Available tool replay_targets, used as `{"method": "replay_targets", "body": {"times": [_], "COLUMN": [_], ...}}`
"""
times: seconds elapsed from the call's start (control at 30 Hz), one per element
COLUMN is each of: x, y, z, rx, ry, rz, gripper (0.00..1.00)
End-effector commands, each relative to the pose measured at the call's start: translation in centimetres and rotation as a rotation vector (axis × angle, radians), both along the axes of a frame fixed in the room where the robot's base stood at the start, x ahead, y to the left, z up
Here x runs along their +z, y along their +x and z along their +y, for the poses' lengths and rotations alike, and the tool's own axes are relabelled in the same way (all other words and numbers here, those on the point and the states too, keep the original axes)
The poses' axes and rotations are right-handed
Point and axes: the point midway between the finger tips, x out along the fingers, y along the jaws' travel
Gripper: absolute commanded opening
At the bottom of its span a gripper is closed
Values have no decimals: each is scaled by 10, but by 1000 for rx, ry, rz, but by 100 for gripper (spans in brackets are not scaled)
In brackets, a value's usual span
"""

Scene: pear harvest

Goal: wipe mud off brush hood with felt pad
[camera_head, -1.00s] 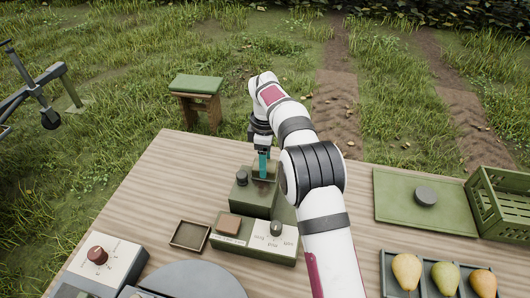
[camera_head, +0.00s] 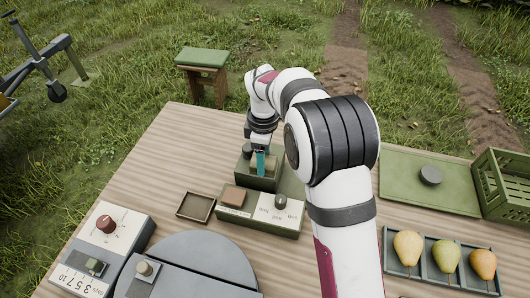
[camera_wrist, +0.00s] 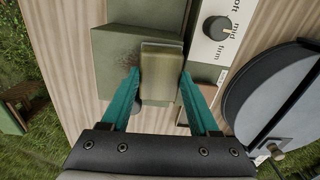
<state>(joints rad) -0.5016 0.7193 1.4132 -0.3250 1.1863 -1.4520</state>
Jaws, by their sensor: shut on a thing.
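The brush hood (camera_head: 258,184) is a dark green box on the table, left of my arm. My gripper (camera_head: 260,172) points down over the hood. In the wrist view its teal fingers (camera_wrist: 156,82) are shut on an olive-tan block (camera_wrist: 162,72), which looks like the felt pad. The pad lies over the hood's top beside the visible mud and hides what is beneath it. Whether it touches the hood is hard to tell.
A console (camera_head: 262,221) with a brown block (camera_head: 235,197) and a knob stands in front of the hood. A small brown tray (camera_head: 196,207) lies to its left. A round grey plate (camera_head: 190,270), a dial box (camera_head: 105,245) and a pear tray (camera_head: 443,262) stand nearer me.

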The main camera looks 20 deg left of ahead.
Motion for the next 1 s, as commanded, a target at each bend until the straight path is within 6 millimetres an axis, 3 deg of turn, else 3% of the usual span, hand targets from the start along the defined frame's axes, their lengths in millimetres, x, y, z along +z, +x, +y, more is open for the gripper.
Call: {"method": "replay_targets", "body": {"times": [0.83, 0.9, 1.0], "x": [-1, 3, 25], "y": [78, 78, 77], "z": [-1, 0, 0], "rx": [-2, 0, -1], "ry": [0, 0, 1], "rz": [-2, -2, -4], "gripper": [10, 10, 10]}}
